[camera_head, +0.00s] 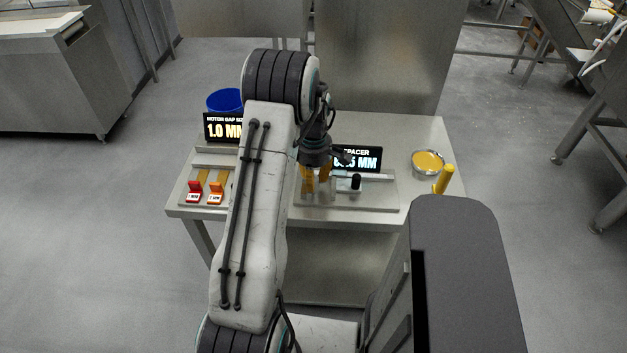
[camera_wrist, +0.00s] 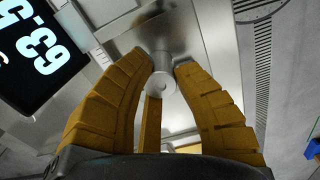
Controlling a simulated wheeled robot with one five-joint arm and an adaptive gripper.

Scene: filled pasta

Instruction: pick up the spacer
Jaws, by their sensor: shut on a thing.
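The spacer appears to be the small silver cylinder (camera_wrist: 161,84) in the wrist view, seen from its round end. The yellow fingers of my gripper (camera_wrist: 163,66) stand on either side of it, with another finger below it, and are closed on it. In the head view my gripper (camera_head: 316,178) points down over the measuring stand (camera_head: 375,203) in front of the spacer display (camera_head: 362,157). The spacer is hard to make out there among the fingers. I cannot tell whether it still touches the stand.
Left on the steel table (camera_head: 420,135) are a motor gap display (camera_head: 222,128), a blue bin (camera_head: 224,100) and red (camera_head: 194,197) and orange (camera_head: 215,197) tagged pieces. A dish of yellow filling (camera_head: 428,162) and a yellow cylinder (camera_head: 443,180) stand at the right.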

